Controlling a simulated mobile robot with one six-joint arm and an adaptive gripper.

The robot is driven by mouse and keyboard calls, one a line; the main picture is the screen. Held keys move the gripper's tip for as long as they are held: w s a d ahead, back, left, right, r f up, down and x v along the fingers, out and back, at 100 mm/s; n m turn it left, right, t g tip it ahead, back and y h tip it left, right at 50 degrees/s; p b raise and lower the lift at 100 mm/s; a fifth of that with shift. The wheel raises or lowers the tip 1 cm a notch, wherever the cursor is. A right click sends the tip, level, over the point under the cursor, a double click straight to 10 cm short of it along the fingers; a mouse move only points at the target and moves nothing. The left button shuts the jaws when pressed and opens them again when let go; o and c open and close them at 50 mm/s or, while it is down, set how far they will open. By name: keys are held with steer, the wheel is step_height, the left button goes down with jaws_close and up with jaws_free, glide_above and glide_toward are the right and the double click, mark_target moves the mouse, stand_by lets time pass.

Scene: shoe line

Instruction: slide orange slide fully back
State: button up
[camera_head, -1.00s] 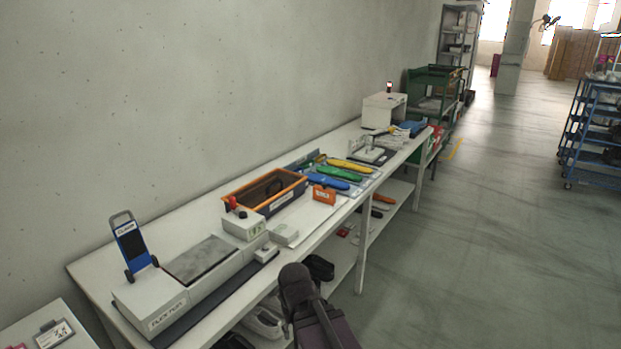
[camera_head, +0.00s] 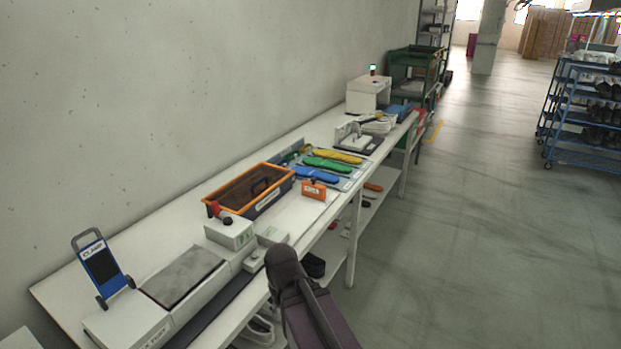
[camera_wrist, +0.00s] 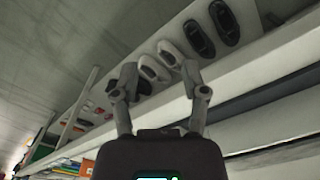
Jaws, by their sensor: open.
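An orange-rimmed dark box (camera_head: 232,209) stands on the bench, with a dark handle-like shape inside. A small orange block with a pale label (camera_head: 313,189) stands just right of it, near the front edge. I cannot tell which of these orange parts is the slide. My gripper (camera_wrist: 160,84) is open and empty in the wrist view, its two fingers apart over the lower shelf with shoes. My arm hangs in front of the bench in the head view, well short of both orange things, and its fingers are not visible there.
The long white bench (camera_head: 325,226) runs along the wall. A white machine with a grey pad (camera_head: 183,274) and a blue hand-truck-shaped stand (camera_head: 101,268) are at the near left. Blue, green and yellow insoles (camera_head: 338,155) lie farther back.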

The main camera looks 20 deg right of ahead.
steer(key=shift+o, duration=1.2)
steer(key=shift+d, duration=0.1)
steer(key=w+d+r+t+p, duration=0.1)
steer(key=w+d+r+p, duration=0.3)
steer(key=w, duration=0.6)
steer(key=w+d+r+t+p, duration=0.15)
steer(key=w+d, duration=0.35)
steer(key=w, duration=0.6)
steer(key=w+d+r+p, duration=0.4)
steer(key=w+d, duration=0.1)
steer(key=w, duration=0.5)
steer(key=w+d+r+t+p, duration=0.1)
steer(key=w+d+r+p, duration=0.1)
steer(key=w+d, duration=0.7)
steer(key=w+d+r+m+t+p, duration=0.1)
steer(key=w+d+r+p, duration=0.2)
steer(key=w+d, duration=0.6)
steer(key=shift+w+r+h, duration=0.3)
steer(key=shift+w+r, duration=0.55)
steer(key=shift+w, duration=0.35)
steer(key=shift+f, duration=0.1)
